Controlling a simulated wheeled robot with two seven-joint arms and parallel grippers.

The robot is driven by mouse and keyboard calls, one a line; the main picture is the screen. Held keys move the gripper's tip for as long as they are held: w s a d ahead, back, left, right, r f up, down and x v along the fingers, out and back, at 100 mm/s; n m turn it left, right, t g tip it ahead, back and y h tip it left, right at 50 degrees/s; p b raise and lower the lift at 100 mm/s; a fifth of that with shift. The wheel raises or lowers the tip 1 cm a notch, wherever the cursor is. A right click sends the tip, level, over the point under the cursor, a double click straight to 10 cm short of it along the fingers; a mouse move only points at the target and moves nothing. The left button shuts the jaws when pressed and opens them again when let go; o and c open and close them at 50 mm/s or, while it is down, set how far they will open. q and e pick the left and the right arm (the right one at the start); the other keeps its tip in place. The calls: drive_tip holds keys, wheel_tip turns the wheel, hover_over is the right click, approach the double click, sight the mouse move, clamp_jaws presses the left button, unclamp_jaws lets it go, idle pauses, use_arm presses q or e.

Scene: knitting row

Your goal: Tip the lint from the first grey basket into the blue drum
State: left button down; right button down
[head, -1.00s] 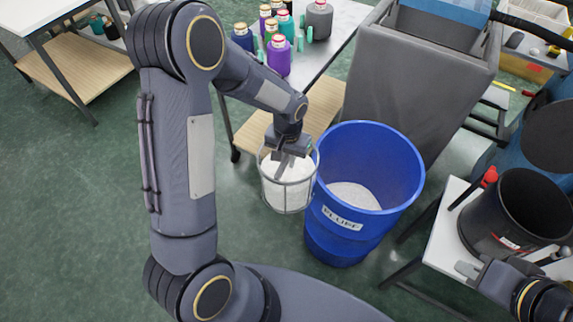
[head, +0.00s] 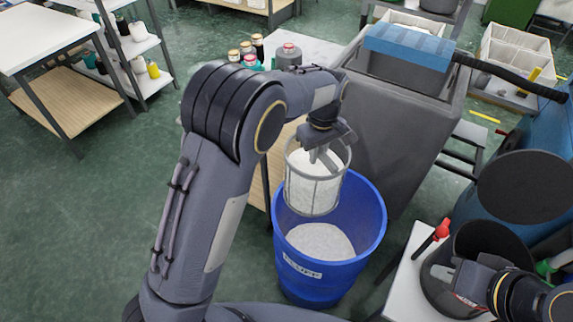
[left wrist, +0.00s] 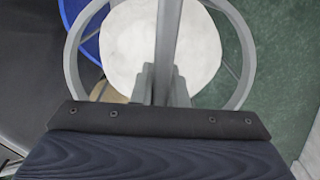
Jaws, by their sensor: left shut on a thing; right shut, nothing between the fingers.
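The grey basket (head: 313,205) is a round wire-framed pail with white lint (head: 318,165) inside. It hangs upright, or nearly so, over the back left part of the blue drum's mouth. My left gripper (head: 322,152) is shut on the basket's handle bar. The left wrist view shows the basket's rim (left wrist: 243,90), the bar and the lint (left wrist: 190,45) in it. The blue drum (head: 320,284) is labelled "FLUFF" and has whitish lint on its inside floor. My right gripper (head: 445,275) is shut and empty, at the lower right by a black bin.
A large grey bin (head: 400,125) stands behind the drum. A white stand (head: 405,290) with a black bin (head: 470,245) is right of the drum. Thread cones (head: 288,57) stand on a table behind my left arm. Open green floor lies at left.

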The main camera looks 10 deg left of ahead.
use_arm(q)
drive_tip(key=d+r+n, duration=0.1)
drive_tip(key=d+r, duration=0.2)
drive_tip(key=d, duration=0.2)
drive_tip(key=f+t+h+b, duration=0.3)
drive_tip(key=f+b, duration=0.3)
drive_tip(key=b, duration=0.5)
drive_tip(key=f+t+h+b, duration=0.4)
drive_tip(key=f+t+b, duration=0.1)
drive_tip(key=b, duration=0.6)
drive_tip(key=f+t+h+b, duration=0.4)
drive_tip(key=f+b, duration=0.3)
drive_tip(key=b, duration=0.5)
drive_tip(key=shift+w+d+f+t, duration=0.15)
drive_tip(key=shift+w+f+t, duration=0.05)
drive_tip(key=shift+w+t, duration=0.2)
wheel_tip(320, 180, down, 2)
drive_tip(key=t+h+b, duration=0.3)
drive_tip(key=b, duration=1.2)
drive_tip(key=shift+t, duration=0.3)
drive_tip(key=shift+t+h+b, duration=0.3)
drive_tip(key=shift+h+b, duration=0.1)
drive_tip(key=shift+b, duration=0.6)
drive_tip(key=shift+s+r, duration=0.1)
